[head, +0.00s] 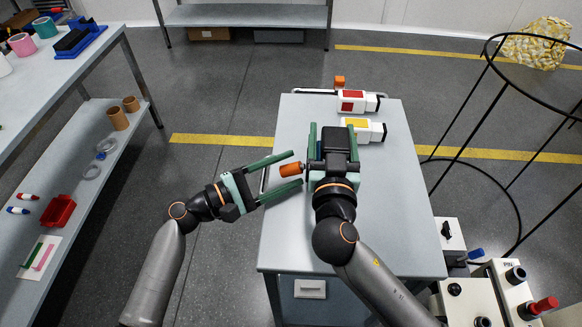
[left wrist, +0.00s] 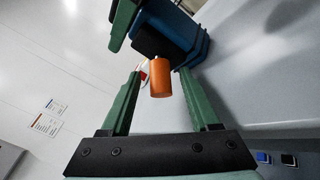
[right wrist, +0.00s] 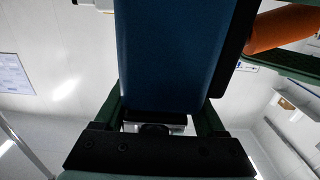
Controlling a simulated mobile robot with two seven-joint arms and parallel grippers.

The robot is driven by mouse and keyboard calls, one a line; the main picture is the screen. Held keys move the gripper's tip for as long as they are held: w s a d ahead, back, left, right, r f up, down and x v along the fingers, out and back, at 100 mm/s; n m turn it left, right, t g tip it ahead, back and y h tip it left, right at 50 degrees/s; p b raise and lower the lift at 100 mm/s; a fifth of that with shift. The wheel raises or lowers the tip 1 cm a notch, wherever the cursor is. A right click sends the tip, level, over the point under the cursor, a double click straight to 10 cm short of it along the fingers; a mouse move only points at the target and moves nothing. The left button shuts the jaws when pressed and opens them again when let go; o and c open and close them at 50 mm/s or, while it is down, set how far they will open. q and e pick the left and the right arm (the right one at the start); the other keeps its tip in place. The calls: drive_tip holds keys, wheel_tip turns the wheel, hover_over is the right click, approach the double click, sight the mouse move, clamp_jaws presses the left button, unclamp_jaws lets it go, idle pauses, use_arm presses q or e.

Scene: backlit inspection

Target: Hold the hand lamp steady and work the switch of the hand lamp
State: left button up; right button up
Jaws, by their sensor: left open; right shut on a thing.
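The hand lamp has a blue body that fills the middle of the right wrist view (right wrist: 160,55) and also shows in the left wrist view (left wrist: 186,32). An orange cylinder (head: 291,169), apparently its switch, sticks out from its left side. My right gripper (head: 333,130) is shut on the lamp body above the table. My left gripper (head: 298,169) is open, with its fingers on either side of the orange cylinder (left wrist: 159,78). Gaps show between cylinder and fingers in the left wrist view. The lamp's far side is hidden.
The grey table (head: 390,215) has a white block with a red panel (head: 352,100) and one with a yellow panel (head: 362,130) at its far end. A shelf (head: 85,200) stands left, a black wire stand (head: 514,150) right. Switch boxes (head: 468,300) are at lower right.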

use_arm(q)
drive_tip(key=shift+w+d, duration=0.35)
drive_tip(key=shift+d, duration=0.25)
clamp_jaws()
